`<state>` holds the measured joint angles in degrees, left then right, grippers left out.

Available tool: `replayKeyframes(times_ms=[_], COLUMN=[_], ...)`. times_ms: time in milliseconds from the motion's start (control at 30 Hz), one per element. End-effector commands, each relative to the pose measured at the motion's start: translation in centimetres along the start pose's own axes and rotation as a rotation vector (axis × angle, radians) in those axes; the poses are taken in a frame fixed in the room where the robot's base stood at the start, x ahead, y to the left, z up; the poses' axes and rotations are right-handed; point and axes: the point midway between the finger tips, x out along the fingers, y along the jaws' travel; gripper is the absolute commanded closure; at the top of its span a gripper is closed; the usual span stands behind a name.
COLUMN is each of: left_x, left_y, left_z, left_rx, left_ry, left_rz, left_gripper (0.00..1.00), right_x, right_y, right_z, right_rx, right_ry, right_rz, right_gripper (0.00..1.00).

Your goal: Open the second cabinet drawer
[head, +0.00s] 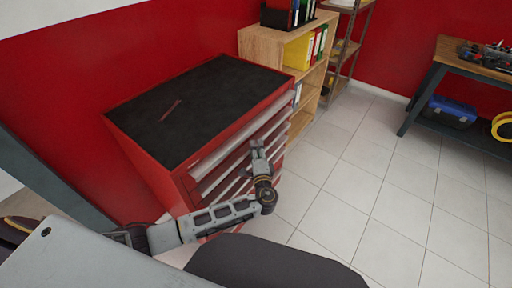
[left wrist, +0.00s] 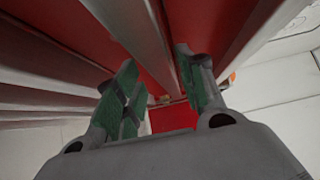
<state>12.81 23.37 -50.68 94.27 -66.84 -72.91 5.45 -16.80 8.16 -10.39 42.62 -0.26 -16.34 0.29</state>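A red cabinet (head: 150,165) with a black top stands against the red wall in the head view. Its front has several drawers with long pale grey handle strips (head: 225,152). All the drawers look closed, though my arm covers part of the lower front. My left gripper (head: 257,148) is at the drawer fronts, near the upper drawers. In the left wrist view its two green-padded fingers (left wrist: 160,90) are apart, and a grey handle strip (left wrist: 138,30) runs down between them. I cannot tell whether the pads touch it or exactly which drawer it belongs to. My right gripper is out of view.
A dark red tool (head: 170,110) lies on the cabinet top. A wooden shelf (head: 262,45) with binders stands just beyond the cabinet. A workbench (head: 445,70) with a blue toolbox (head: 450,110) beneath is at the far right. The tiled floor (head: 370,190) between is clear.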

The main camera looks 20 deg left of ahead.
Motion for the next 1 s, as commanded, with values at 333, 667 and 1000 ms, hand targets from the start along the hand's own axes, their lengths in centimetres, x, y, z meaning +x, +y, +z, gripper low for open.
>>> replayKeyframes(times_ms=[333,667,1000], left_x=[-0.01,-0.04,0.16], left_y=[0.01,0.15,0.39], left_z=[0.0,0.03,-0.1], left_rx=[0.0,0.001,0.001], left_ry=[0.0,0.0,0.0], left_rz=[0.0,0.003,0.006], left_gripper=[0.75,1.0,1.0], right_x=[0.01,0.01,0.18], right_y=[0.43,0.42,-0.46], right_z=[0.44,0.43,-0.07], right_rx=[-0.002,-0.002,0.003], right_ry=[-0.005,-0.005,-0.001], right_rz=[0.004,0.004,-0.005], right_gripper=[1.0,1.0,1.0])
